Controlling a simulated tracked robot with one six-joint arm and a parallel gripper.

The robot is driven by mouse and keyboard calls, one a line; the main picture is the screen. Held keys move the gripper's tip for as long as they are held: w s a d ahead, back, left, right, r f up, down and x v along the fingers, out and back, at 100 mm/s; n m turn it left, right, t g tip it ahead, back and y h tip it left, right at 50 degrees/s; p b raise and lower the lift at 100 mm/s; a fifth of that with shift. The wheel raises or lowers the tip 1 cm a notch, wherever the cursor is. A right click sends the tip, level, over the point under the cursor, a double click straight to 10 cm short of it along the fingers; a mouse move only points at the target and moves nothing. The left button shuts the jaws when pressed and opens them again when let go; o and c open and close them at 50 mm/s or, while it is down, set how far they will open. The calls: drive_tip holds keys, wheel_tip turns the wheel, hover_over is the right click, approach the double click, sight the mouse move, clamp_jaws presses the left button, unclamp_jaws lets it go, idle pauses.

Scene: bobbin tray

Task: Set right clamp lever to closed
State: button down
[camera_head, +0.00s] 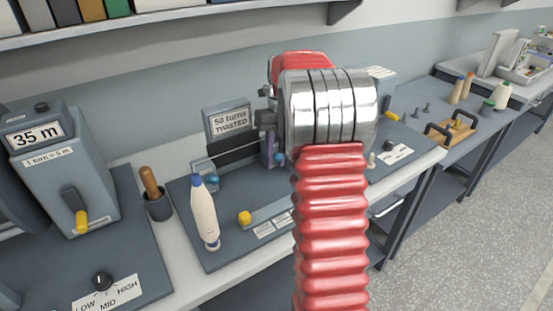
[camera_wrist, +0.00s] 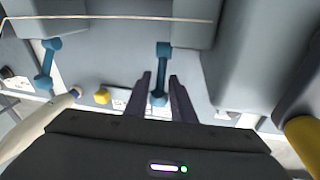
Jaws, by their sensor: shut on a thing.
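The right clamp lever (camera_wrist: 162,58) is a blue bar with rounded ends, in the wrist view near the middle. It runs straight down the picture from the grey clamp block above it. My gripper (camera_wrist: 160,88) has its two dark fingers on either side of the lever's lower end, shut on it. A second blue lever (camera_wrist: 47,62) stands at the left in the wrist view, slightly tilted, and it shows in the head view (camera_head: 212,182). In the head view my red arm and metal wrist hide most of the right clamp; a purple finger (camera_head: 269,148) and a blue bit show beside it.
A white bottle (camera_head: 204,215) and a yellow knob (camera_head: 244,217) are left of my arm. A sign reading "50 turns TWISTED" (camera_head: 230,121) stands behind. A pale thread (camera_wrist: 120,18) spans the clamps. A wooden-handled tool stands in a cup (camera_head: 157,206) farther left.

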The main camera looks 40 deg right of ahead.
drive_tip(key=shift+w+d+r+g, duration=0.1)
drive_tip(key=shift+w+g, duration=0.1)
drive_tip(key=shift+g, duration=0.3)
drive_tip(key=shift+r, duration=0.1)
drive_tip(key=c, duration=1.7)
unclamp_jaws()
drive_tip(key=shift+r, duration=0.1)
drive_tip(key=shift+w+v, duration=0.15)
drive_tip(key=shift+v, duration=3.2)
drive_tip(key=shift+w+v, duration=0.1)
drive_tip(key=shift+v, duration=3.3)
drive_tip(key=shift+s+d, duration=0.1)
drive_tip(key=shift+d, duration=0.05)
